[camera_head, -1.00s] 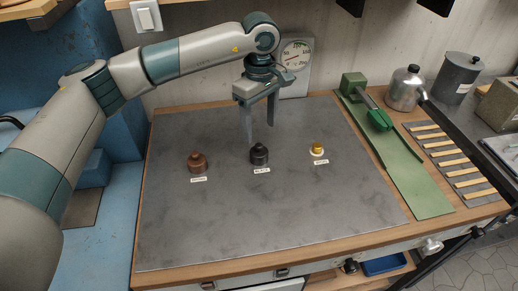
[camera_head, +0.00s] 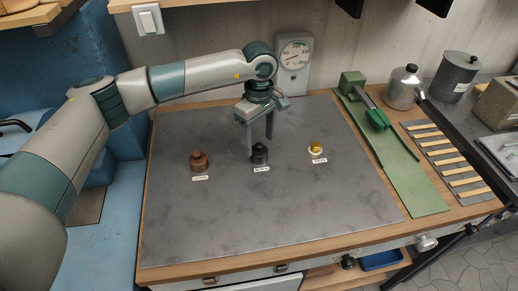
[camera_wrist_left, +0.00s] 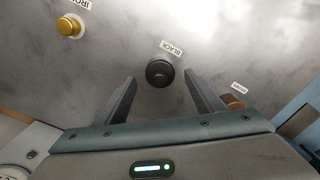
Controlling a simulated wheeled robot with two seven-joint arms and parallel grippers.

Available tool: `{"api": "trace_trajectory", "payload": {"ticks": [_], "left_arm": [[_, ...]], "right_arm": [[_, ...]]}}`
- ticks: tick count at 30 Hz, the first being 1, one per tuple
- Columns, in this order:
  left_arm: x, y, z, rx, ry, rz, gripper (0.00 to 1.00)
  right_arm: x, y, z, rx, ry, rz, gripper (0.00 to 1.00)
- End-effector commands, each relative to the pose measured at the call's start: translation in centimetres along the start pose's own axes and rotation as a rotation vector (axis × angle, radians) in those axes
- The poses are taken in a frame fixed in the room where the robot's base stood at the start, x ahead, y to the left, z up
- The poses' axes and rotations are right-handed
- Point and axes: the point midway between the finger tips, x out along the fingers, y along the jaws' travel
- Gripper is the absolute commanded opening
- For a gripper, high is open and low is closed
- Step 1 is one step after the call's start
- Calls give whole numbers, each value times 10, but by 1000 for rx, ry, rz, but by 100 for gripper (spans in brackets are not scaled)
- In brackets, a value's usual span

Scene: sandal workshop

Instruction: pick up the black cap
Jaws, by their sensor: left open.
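The black cap (camera_head: 259,150) sits on top of a dark pot (camera_head: 260,159) in the middle of the grey worktop, behind a small label. My left gripper (camera_head: 259,150) points down over it, with its two fingers apart around the far side of the cap. In the left wrist view the round black cap (camera_wrist_left: 159,72) lies between and just beyond the open fingertips (camera_wrist_left: 158,80). I cannot tell whether a finger touches it. My right gripper is not in view.
A brown pot (camera_head: 198,161) stands to the left and a yellow-capped pot (camera_head: 315,148) to the right, each with a label. The front of the worktop (camera_head: 270,220) is clear.

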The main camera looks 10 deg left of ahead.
Motion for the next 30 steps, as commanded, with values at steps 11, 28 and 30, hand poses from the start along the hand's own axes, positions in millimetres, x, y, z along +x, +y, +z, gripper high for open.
{"api": "trace_trajectory", "payload": {"ticks": [11,28,30], "left_arm": [[34,0,-1,0,-2,0,62],[34,0,-1,0,-1,1,36],[34,0,-1,0,-1,1,20]], "right_arm": [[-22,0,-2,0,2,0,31],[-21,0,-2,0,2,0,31],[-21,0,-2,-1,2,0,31]]}}
